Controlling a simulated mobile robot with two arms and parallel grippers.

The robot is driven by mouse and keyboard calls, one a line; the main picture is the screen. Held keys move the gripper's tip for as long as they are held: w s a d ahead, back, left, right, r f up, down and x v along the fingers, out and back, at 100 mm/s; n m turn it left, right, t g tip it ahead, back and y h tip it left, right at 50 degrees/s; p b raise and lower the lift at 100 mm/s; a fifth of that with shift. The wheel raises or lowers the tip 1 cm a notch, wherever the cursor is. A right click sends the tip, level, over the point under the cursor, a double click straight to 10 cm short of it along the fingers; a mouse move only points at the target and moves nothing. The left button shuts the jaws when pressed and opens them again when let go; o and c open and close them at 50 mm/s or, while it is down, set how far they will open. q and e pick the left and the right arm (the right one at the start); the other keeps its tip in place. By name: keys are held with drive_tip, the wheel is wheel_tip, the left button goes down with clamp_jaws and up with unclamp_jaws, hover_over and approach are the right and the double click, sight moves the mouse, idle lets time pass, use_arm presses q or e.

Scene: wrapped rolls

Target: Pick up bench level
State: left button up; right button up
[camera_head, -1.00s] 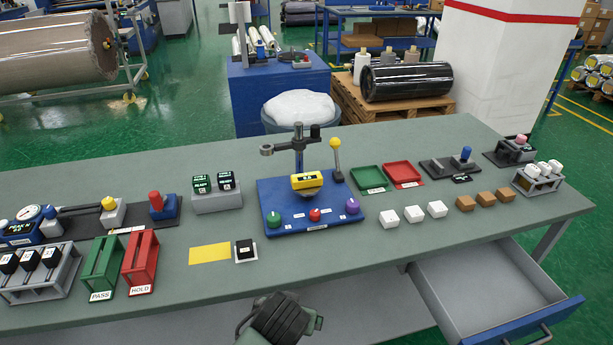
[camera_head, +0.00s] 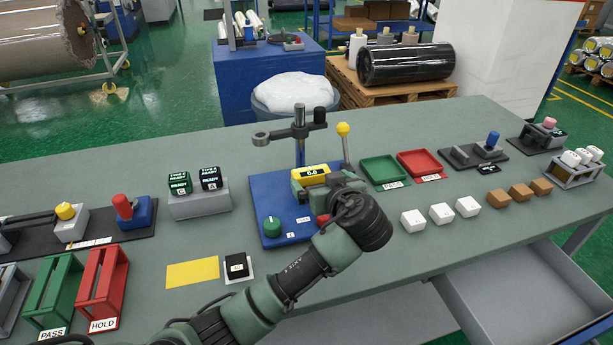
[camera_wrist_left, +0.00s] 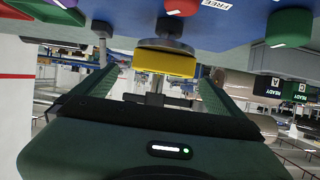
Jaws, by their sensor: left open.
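The bench level appears to be the yellow block with a small dark display (camera_head: 311,173) on the blue base plate (camera_head: 262,190). My left gripper (camera_head: 312,188) is at the near side of the block, partly covering it and the base. In the left wrist view, which is upside down, the yellow block (camera_wrist_left: 165,61) sits against a round grey disc (camera_wrist_left: 165,46). The open green fingers (camera_wrist_left: 160,78) are on either side of it, with visible gaps. The purple knob is hidden by my arm in the head view. My right gripper is not in view.
A dark post with a ring arm (camera_head: 300,130) rises behind the block, and a yellow-knobbed lever (camera_head: 344,130) stands to its right. A green knob (camera_head: 271,226) is on the base. White blocks (camera_head: 441,213) lie to the right. An open drawer (camera_head: 530,290) juts out at front right.

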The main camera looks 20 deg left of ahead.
sight(312, 172)
use_arm(q)
drive_tip(key=shift+w+a, duration=0.2)
drive_tip(key=shift+w, duration=0.1)
drive_tip(key=shift+w+a+f+p, duration=0.15)
drive_tip(key=shift+w+a+p, duration=0.3)
drive_tip(key=shift+w, duration=0.05)
drive_tip(key=p+x, duration=0.1)
drive_tip(key=x, duration=0.3)
drive_tip(key=shift+s+a, duration=0.15)
drive_tip(key=shift+w+a+f, duration=0.2)
drive_tip(key=shift+w+a, duration=0.05)
drive_tip(key=shift+w, duration=0.1)
drive_tip(key=c, duration=1.3)
drive_tip(key=shift+c, duration=0.2)
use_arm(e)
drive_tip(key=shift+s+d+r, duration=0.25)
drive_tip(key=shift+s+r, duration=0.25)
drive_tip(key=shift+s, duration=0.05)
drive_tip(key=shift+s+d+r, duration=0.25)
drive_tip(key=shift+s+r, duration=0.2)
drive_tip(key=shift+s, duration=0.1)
use_arm(q)
drive_tip(key=shift+r, duration=0.1)
